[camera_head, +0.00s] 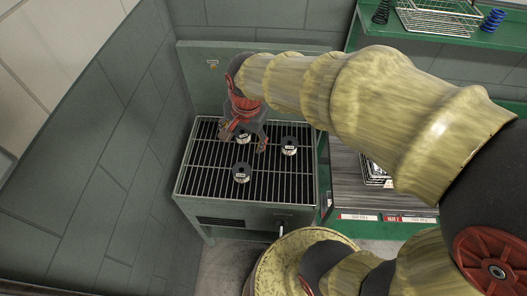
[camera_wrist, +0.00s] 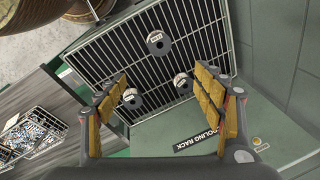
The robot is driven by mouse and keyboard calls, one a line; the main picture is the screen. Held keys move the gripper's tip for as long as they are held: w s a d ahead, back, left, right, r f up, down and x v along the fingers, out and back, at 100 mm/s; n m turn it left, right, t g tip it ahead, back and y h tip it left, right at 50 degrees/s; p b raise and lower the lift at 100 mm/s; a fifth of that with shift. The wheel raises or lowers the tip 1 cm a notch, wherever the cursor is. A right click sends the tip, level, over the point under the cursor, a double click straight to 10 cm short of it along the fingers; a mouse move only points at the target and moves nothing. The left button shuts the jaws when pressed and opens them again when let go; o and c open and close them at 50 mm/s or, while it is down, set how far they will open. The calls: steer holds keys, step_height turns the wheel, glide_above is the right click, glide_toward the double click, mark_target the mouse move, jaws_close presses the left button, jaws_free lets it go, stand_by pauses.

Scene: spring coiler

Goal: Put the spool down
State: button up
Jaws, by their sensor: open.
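The front spool (camera_head: 242,173) shows also in the wrist view (camera_wrist: 158,42). The right spool (camera_head: 289,146) stands further back, and it also shows in the wrist view (camera_wrist: 132,98). In the wrist view the fingers (camera_wrist: 162,88) are spread wide and appear clear of the spools.
The rack's wire grid (camera_head: 200,175) has free room at its left and front. Its back panel (camera_wrist: 185,128) carries a cooling rack label. A grey wall (camera_head: 110,150) is close on the left. A bench (camera_head: 350,190) with a wire basket (camera_wrist: 30,132) adjoins the right.

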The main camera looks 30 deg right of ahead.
steer(key=s+r+n+t, duration=0.3)
steer(key=s+r+n, duration=0.6)
steer(key=s+n, duration=0.2)
steer(key=shift+s+r, duration=0.15)
steer(key=shift+s, duration=0.65)
